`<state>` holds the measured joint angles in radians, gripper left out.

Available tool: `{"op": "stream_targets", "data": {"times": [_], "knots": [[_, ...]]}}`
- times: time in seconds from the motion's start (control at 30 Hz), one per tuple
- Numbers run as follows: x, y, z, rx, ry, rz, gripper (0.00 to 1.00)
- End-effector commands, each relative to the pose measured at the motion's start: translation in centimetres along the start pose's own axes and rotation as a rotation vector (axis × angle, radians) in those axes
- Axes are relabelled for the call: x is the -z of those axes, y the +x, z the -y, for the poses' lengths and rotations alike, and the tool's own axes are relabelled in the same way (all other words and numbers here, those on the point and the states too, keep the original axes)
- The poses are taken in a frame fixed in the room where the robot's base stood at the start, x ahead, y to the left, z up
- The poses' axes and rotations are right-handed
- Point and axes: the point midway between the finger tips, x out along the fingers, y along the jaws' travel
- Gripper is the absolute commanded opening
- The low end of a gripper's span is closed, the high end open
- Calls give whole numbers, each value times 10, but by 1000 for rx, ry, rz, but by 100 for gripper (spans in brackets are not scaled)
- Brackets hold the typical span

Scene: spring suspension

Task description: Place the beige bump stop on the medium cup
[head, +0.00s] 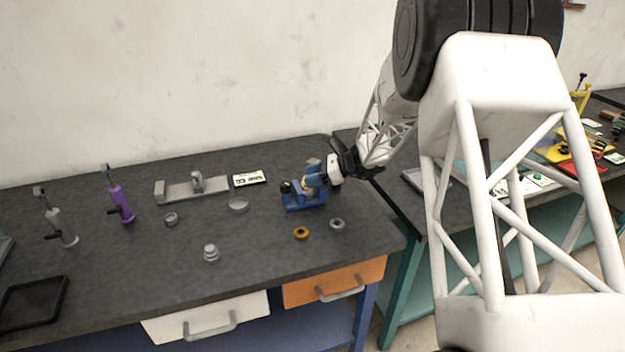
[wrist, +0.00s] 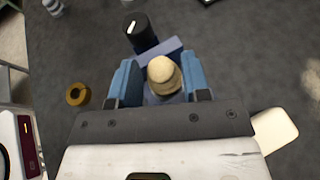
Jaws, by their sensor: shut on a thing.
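The beige bump stop (wrist: 161,70) is a rounded, stepped knob between the blue fingers in the wrist view. My gripper (head: 317,181) is shut on it, low over the blue fixture (head: 303,201). In the wrist view my gripper (wrist: 160,85) hides its lower part, and I cannot tell whether it touches the fixture. To the left on the table are a small grey cup (head: 171,219) and a wider shallow grey dish (head: 238,204). I cannot tell which part is the medium cup.
A gold ring (head: 301,233) and a grey ring (head: 337,224) lie in front of the fixture. A stepped grey part (head: 211,253), a grey slide stand (head: 192,189), a purple tool (head: 121,203) and a black tray (head: 34,302) stand left. The front middle is mostly clear.

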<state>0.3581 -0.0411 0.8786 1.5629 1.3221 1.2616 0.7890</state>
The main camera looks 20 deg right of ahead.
Motion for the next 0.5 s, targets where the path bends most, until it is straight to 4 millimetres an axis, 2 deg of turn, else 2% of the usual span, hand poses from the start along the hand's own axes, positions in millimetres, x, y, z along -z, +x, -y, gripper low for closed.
{"op": "stream_targets", "data": {"times": [0.13,0.5], "knots": [[11,4,0,1,-1,0,20],[13,5,0,0,-1,0,20]]}}
